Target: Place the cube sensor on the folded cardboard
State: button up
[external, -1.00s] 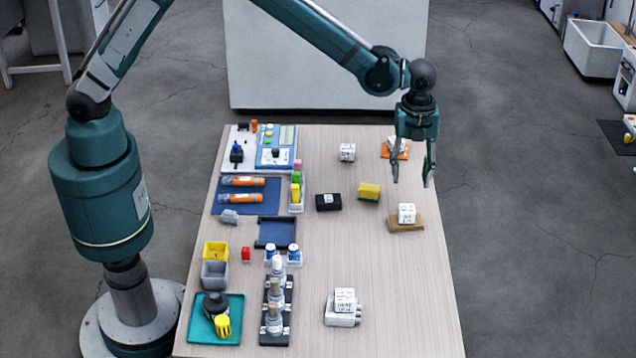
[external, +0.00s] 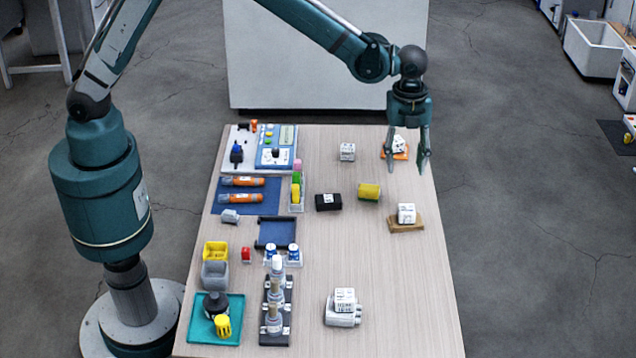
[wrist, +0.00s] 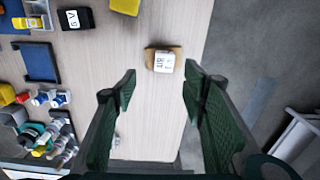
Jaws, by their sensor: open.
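A white cube with printed marks (external: 406,210) rests on a flat brown piece that looks like the folded cardboard (external: 406,228), at the table's right side. In the wrist view the cube (wrist: 164,61) sits on the cardboard (wrist: 150,58), ahead of my fingers. My gripper (external: 407,160) is open and empty, raised over the right side and farther back than the cardboard. Its two green fingers are spread apart in the wrist view (wrist: 160,78). Another white block (external: 399,144) on an orange piece (external: 401,156) is partly hidden behind my gripper.
A white cube (external: 347,151), a yellow item (external: 369,192) and a black box (external: 328,202) stand mid-table. White blocks (external: 344,299) are stacked near the front. Bottles, bins and trays crowd the left half. The front right is clear.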

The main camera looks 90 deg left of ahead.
jog(key=s+a+r+n+t, duration=0.2)
jog(key=s+a+r+n, duration=0.15)
jog(key=s+r, duration=0.75)
jog(key=s+a+r+n+t, duration=0.1)
jog(key=s+a+r+n, duration=0.3)
jog(key=s+r, duration=0.75)
jog(key=s+a+f+n+t, duration=0.1)
jog(key=s+n, duration=0.4)
jog(key=s, duration=0.8)
jog(key=s+a+f+n+t, duration=0.2)
jog(key=s+f+n, duration=0.1)
jog(key=s, duration=1)
jog(key=shift+n+t, duration=0.4)
jog(key=shift+n, duration=0.45)
